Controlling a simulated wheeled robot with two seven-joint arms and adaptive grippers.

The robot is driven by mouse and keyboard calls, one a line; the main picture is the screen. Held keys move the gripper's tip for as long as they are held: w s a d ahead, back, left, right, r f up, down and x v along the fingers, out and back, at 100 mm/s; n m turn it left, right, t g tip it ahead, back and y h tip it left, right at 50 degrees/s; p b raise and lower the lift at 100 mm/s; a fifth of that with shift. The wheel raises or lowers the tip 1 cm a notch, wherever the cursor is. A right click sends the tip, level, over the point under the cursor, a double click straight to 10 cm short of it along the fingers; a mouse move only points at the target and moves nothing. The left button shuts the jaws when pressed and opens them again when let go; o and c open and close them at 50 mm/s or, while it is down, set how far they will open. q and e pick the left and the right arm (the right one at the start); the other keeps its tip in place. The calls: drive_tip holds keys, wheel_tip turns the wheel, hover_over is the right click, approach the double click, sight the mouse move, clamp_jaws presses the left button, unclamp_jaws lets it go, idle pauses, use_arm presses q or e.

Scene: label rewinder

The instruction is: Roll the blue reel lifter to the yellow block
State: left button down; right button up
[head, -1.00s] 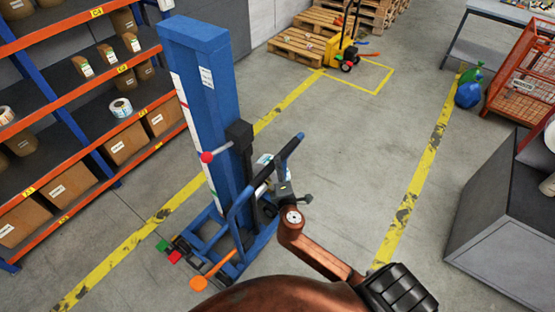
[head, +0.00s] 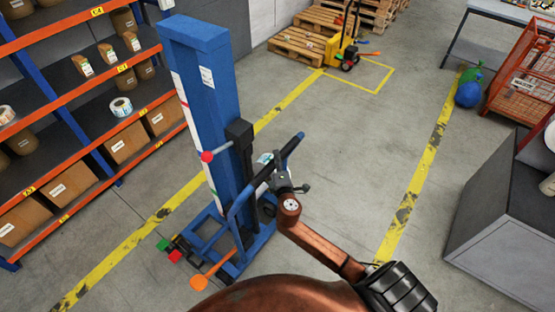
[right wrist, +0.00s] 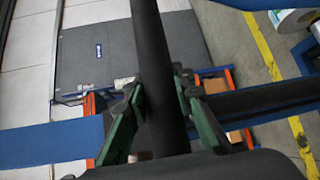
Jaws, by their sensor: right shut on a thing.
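The blue reel lifter (head: 205,110) stands upright left of centre in the head view, with a tall mast, low base frame and dark-gripped handlebar (head: 262,176). My right gripper (head: 284,184) is at the right part of the handlebar. In the right wrist view, the green fingers of my right gripper (right wrist: 160,110) are shut on either side of a dark round bar (right wrist: 158,60), the handle. My left gripper is out of view. I cannot make out a separate yellow block; a yellow pallet truck (head: 342,48) stands at the back.
Orange shelving (head: 90,150) with boxes lines the left. Yellow floor lines (head: 415,180) edge a clear grey lane. Pallets (head: 298,46) lie at the back. Green and blue bags (head: 468,93), a red cage (head: 522,85) and a grey cabinet (head: 500,225) stand at right.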

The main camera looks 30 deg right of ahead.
clamp_jaws()
drive_tip(key=shift+w, duration=0.1)
drive_tip(key=w, duration=0.1)
drive_tip(key=w+a, duration=0.1)
drive_tip(key=w, duration=0.1)
drive_tip(key=shift+a+r, duration=0.1)
drive_tip(key=shift+a, duration=0.15)
drive_tip(key=o, duration=0.5)
unclamp_jaws()
drive_tip(key=shift+o, duration=0.8)
drive_tip(key=shift+s+d, duration=0.15)
drive_tip(key=shift+s, duration=0.1)
